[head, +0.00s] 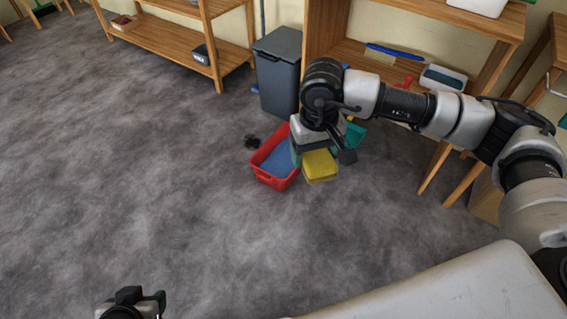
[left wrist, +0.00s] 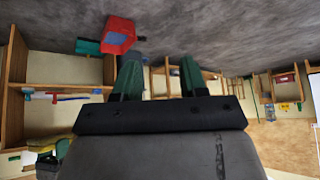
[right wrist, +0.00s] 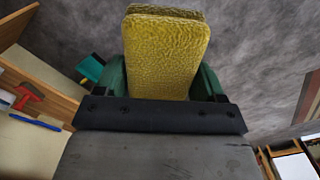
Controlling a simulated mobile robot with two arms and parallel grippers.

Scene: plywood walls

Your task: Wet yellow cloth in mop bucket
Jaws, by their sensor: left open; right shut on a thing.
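The yellow cloth (head: 320,166) is a thick folded pad held in my right gripper (head: 322,150). In the right wrist view the cloth (right wrist: 165,52) stands between the two green fingers of the right gripper (right wrist: 165,80). A red bucket (head: 262,177) with blue inside stands on the grey floor, just left of the cloth. The cloth looks beside and above the bucket, not in it. The red bucket (left wrist: 118,27) also shows in the left wrist view. My left gripper (left wrist: 158,80) is open and empty, and its wrist shows at the bottom of the head view.
A grey bin (head: 279,75) stands behind the bucket. A teal container (head: 355,136) is partly hidden behind my right gripper. Wooden shelves (head: 350,50) stand at the back right. A small dark object (head: 252,141) lies near the bucket. The floor at left is clear.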

